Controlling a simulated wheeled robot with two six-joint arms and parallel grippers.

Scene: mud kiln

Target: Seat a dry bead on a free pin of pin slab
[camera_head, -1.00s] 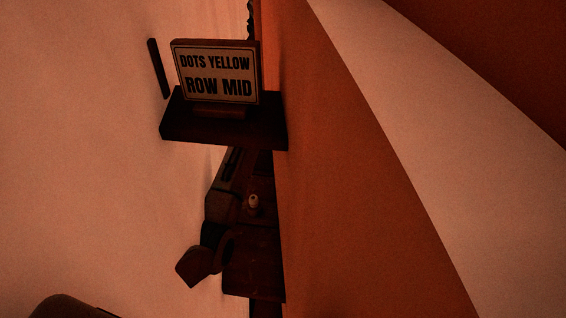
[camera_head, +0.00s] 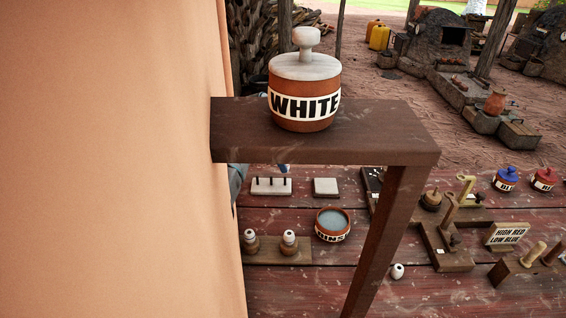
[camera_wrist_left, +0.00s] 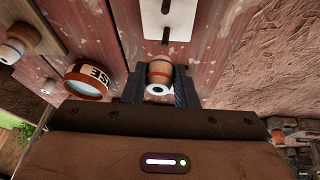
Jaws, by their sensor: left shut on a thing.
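The pin slab (camera_head: 271,190) is a pale block with upright dark pins on the bench in the head view, partly under a wooden shelf. It also shows at the top of the left wrist view (camera_wrist_left: 178,22); no bead shows on its visible pins. In the head view the shelf hides most of this gripper. White beads (camera_head: 249,235) (camera_head: 289,237) sit on two round stands. Another bead (camera_head: 397,271) lies loose. My right gripper is out of view.
The shelf (camera_head: 390,135) and its post (camera_head: 385,240) stand in front of the bench, bearing a jar marked WHITE (camera_head: 303,90). A rinse bowl (camera_head: 333,225) and a plain pale block (camera_head: 326,187) are near the slab. A tan wall (camera_head: 110,160) fills the left.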

